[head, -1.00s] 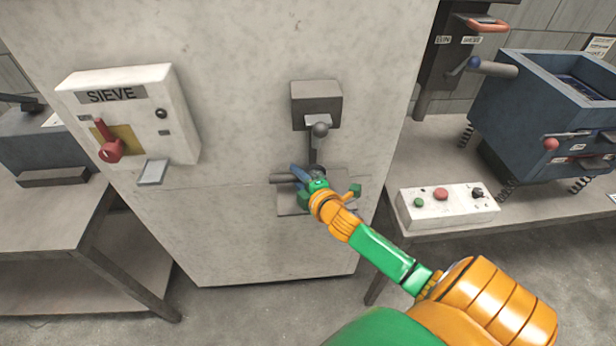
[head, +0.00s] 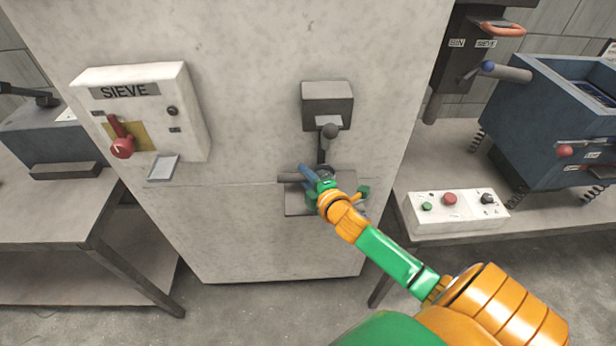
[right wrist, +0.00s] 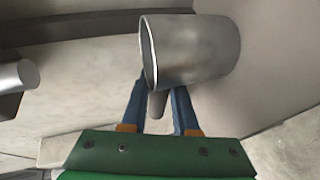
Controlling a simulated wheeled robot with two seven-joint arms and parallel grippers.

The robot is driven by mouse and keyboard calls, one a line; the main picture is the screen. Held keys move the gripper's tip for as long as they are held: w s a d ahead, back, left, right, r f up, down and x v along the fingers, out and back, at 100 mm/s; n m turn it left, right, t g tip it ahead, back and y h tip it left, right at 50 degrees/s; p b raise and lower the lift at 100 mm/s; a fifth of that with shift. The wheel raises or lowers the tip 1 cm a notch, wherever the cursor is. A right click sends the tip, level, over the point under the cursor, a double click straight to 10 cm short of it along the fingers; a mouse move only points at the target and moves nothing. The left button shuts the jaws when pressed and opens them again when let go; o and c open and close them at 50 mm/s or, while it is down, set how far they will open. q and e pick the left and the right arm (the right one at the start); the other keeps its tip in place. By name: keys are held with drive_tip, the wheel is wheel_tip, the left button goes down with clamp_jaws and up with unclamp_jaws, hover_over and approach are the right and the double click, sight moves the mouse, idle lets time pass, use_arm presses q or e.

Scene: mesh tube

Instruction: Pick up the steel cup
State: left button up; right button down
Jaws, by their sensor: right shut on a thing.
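The steel cup (right wrist: 195,50) is a plain grey metal cup, lying across the top middle of the right wrist view with its rim toward the left. In the head view it is mostly hidden behind my right gripper (head: 318,180), at the small ledge on the pale cabinet. In the right wrist view the blue fingers of this gripper (right wrist: 158,102) reach to the cup's near side, with a small grey part, likely its handle, between them. The right gripper is shut on the cup there. My left gripper is not in view.
Above the cup, a lever (head: 329,132) hangs from a grey box (head: 327,104) on the cabinet. A SIEVE panel (head: 148,115) with a red lever is at left. A white button box (head: 458,210) stands on the right bench near a blue machine (head: 545,120).

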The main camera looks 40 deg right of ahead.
drive_tip(key=shift+r, duration=0.65)
drive_tip(key=s+a+r+p, duration=0.4)
drive_tip(key=s+a+r, duration=0.5)
drive_tip(key=a+r, duration=0.1)
drive_tip(key=shift+s+r+p, duration=0.35)
drive_tip(key=shift+s+r, duration=0.05)
drive_tip(key=shift+r, duration=0.4)
